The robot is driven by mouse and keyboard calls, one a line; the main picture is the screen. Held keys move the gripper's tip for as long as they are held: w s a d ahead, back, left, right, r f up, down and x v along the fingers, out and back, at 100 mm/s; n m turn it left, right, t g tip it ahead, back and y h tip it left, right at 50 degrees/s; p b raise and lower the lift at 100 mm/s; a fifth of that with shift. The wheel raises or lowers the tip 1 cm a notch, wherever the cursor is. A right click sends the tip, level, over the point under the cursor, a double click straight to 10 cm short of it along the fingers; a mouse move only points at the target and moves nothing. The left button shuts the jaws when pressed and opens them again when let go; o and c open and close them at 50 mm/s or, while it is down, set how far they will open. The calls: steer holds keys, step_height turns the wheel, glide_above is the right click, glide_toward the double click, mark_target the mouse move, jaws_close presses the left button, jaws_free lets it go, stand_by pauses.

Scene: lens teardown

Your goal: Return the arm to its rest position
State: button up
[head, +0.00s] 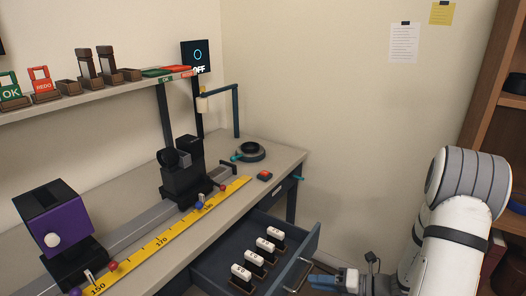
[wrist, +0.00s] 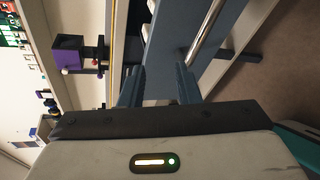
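My white arm (head: 440,250) comes in at the right of the head view, bent, with its end low by the open drawer. My gripper (head: 323,280) has blue fingers and is beside the drawer's front handle (head: 299,274). In the wrist view my gripper (wrist: 160,78) has its two fingers apart with nothing held between them. The drawer front and its metal handle (wrist: 208,32) show beyond the fingertips. I cannot tell whether a finger touches the drawer.
The pulled-out drawer (head: 311,243) holds several white-topped black pieces. The bench (head: 140,196) carries a purple box device (head: 62,220), a black device (head: 184,178), a yellow ruler (head: 165,240) and a red button (head: 264,176). A wooden shelf (head: 484,80) stands right, behind my arm.

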steer(key=s+a+r+n+g+h+p, duration=0.25)
steer(key=s+r+n+g, duration=0.2)
steer(key=r+n, duration=0.35)
steer(key=s+a+r+n+g+h+p, duration=0.25)
steer(key=s+r+n, duration=0.25)
steer(key=n, duration=0.5)
steer(key=s+d+r+n+t+h+p, duration=0.1)
steer(key=s+r+n+h+p, duration=0.1)
steer(key=r+n+h, duration=0.2)
steer(key=s+d+r+n+t+h+p, duration=0.2)
steer(key=r+n+h, duration=0.2)
steer(key=r+n, duration=0.6)
steer(key=n, duration=0.5)
steer(key=shift+s+r+n+t+h, duration=0.2)
steer(key=shift+s+n+t+h, duration=0.1)
steer(key=shift+s, duration=0.1)
